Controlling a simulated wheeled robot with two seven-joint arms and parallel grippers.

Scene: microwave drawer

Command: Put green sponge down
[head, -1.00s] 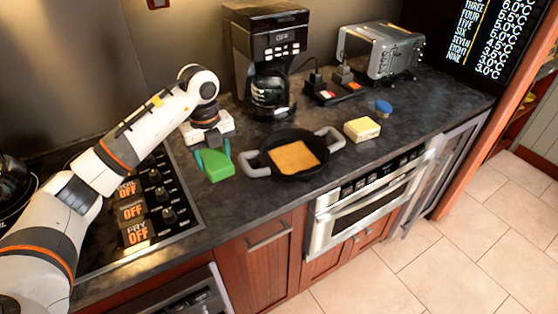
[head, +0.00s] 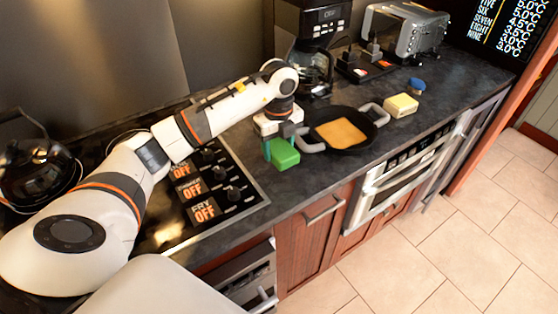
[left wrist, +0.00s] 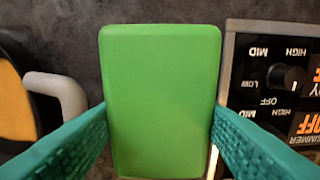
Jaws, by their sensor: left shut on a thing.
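The green sponge (head: 283,154) is at the counter's front part, between the stove controls and the black pan. My left gripper (head: 281,141) is above it, its fingers shut on the sponge's sides. In the left wrist view the sponge (left wrist: 160,95) fills the middle, with a teal finger on each side of it. The sponge looks low over or on the dark counter (head: 312,182); I cannot tell whether it touches. My right gripper is not in view.
The black pan (head: 372,141) with a flat orange-brown piece (head: 339,133) stands right of the sponge. The stove control panel (head: 215,190) lies left.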

